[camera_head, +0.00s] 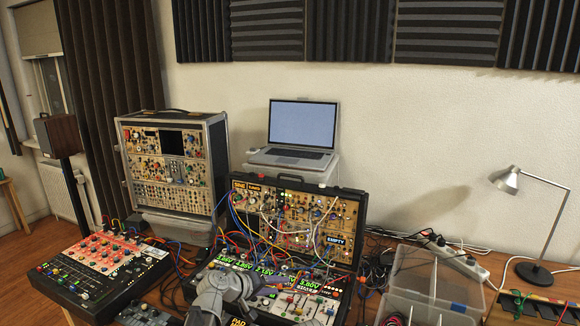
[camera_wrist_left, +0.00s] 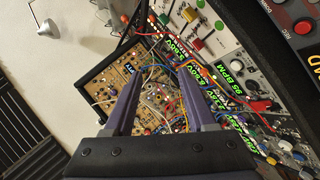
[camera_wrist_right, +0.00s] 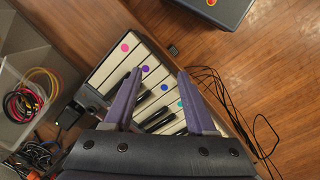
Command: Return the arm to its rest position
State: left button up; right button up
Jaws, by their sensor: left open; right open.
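My left gripper (camera_head: 262,287) is in front of the open synth case (camera_head: 346,218), over its lower panel of lit displays and knobs. In the left wrist view its two purple fingers stand apart with nothing between them (camera_wrist_left: 160,72), and patch cables and modules lie beyond. My right gripper (camera_wrist_right: 158,76) shows only in the right wrist view. Its fingers are open and empty above a small keyboard (camera_wrist_right: 157,78) with coloured dots on its white keys. I cannot tell whether either gripper touches anything.
A red-topped mixer (camera_head: 100,262) stands at left, a tall modular case (camera_head: 219,165) behind it. A laptop (camera_head: 303,125) sits behind the open case. Clear bins (camera_head: 425,280), a power strip (camera_head: 455,258) and a lamp (camera_head: 535,272) stand at right. Coiled cables (camera_wrist_right: 22,102) lie in a bin.

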pick_arm(q)
jog(key=s+a+f+m+g+y, duration=0.1)
jog(key=s+f, duration=0.1)
jog(key=s, duration=0.1)
jog(key=s+a+f+g+y, duration=0.1)
jog(key=s+a+f, duration=0.1)
jog(key=s+f, duration=0.1)
jog(key=s+a+f+m+g+y, duration=0.1)
jog(key=s+f+y, duration=0.1)
jog(key=s, duration=0.3)
jog(key=shift+a+f+m+g, duration=0.2)
jog(key=shift+m+g, duration=0.1)
jog(key=shift+g, duration=0.1)
jog(key=s+a+f+g+y, duration=0.3)
jog(key=s+a+y, duration=0.2)
jog(key=s+a, duration=0.4)
jog(key=s+d+r+m+g+y+p, duration=0.1)
jog(key=s+d+m, duration=0.3)
jog(key=d, duration=0.7)
jog(key=s, duration=0.2)
jog(key=shift+s+d+r+m+p, duration=0.25)
jog(key=shift+s+m+p, duration=0.05)
jog(key=shift+s+p, duration=0.05)
